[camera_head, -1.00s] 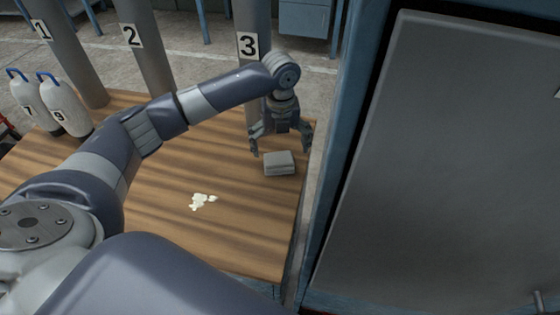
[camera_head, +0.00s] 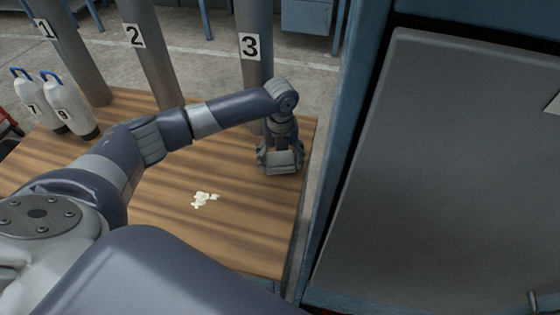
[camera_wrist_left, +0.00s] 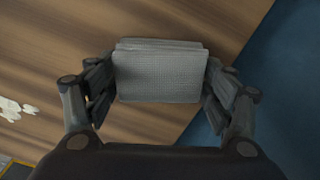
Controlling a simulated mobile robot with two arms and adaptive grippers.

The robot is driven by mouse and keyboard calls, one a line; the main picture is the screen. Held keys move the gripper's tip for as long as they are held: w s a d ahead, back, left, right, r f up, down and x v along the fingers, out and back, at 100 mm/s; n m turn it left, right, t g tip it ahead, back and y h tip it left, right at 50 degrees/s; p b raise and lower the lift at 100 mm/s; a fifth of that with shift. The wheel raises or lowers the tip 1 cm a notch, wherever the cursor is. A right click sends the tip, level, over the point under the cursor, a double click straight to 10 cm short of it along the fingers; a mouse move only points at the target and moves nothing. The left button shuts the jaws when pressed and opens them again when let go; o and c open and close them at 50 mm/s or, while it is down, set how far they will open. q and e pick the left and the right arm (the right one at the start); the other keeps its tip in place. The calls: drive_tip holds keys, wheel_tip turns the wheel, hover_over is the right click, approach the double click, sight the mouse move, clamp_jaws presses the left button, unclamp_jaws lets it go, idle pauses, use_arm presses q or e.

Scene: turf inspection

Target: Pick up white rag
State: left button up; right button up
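The white rag (camera_head: 281,161) is a folded, pale grey-white block near the right edge of the wooden table. In the left wrist view the rag (camera_wrist_left: 160,75) sits between the two fingers, with its layered edge at the top. My left gripper (camera_head: 281,158) is down around it, and in the left wrist view the gripper's fingers (camera_wrist_left: 160,80) meet its left and right sides. The fingers look shut on it. Whether it is clear of the tabletop I cannot tell. My right gripper is not in view.
The wooden table (camera_head: 245,235) has small white scraps (camera_head: 204,200) left of the rag. Two white bottles (camera_head: 67,105) with blue handles stand at the far left. Numbered pipes, including pipe 3 (camera_head: 256,85), rise behind. A large blue-framed grey cabinet (camera_head: 450,170) stands close on the right.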

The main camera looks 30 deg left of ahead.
sight(280, 158)
use_arm(q)
drive_tip(key=shift+c, duration=0.5)
drive_tip(key=shift+r, duration=0.5)
wheel_tip(280, 158, up, 3)
drive_tip(key=shift+w+f+b, duration=0.1)
drive_tip(key=shift+f+b, duration=0.1)
drive_tip(key=shift+b, duration=0.4)
drive_tip(key=s+a, duration=0.3)
drive_tip(key=s, duration=0.1)
drive_tip(key=s+a+r+b, duration=0.1)
drive_tip(key=s+a, duration=0.3)
drive_tip(key=s+a+b, duration=0.1)
drive_tip(key=s+a, duration=0.2)
drive_tip(key=s, duration=0.1)
drive_tip(key=shift+s+a+r, duration=0.1)
drive_tip(key=shift+a+r, duration=0.05)
drive_tip(key=shift+a, duration=0.15)
